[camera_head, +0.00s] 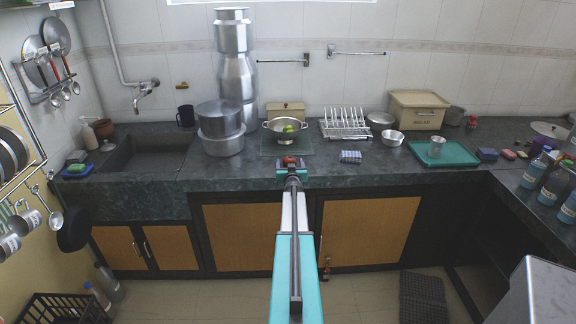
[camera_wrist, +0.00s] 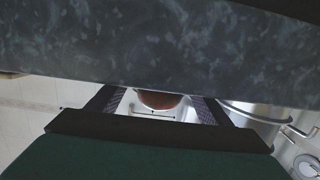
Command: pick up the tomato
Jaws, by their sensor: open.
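The tomato (camera_head: 289,160) is a small red round thing at the front edge of the dark stone counter, in the middle of the head view. My gripper (camera_head: 291,168) reaches it from the front at counter height. In the wrist view, which looks upside down, the tomato (camera_wrist: 158,99) shows as a reddish-brown curve between the two dark fingers of my gripper (camera_wrist: 155,103). The fingers are open, with a gap on each side of the tomato. Part of the tomato is hidden behind the counter edge (camera_wrist: 150,50) in that view.
Behind the tomato, a steel colander (camera_head: 293,138) holding green and yellow produce stands on a dark mat. A dish rack (camera_head: 345,125) and a small blue-grey block (camera_head: 350,157) are to the right. Steel pots (camera_head: 222,140) stand left. The counter's front edge lies close to my gripper.

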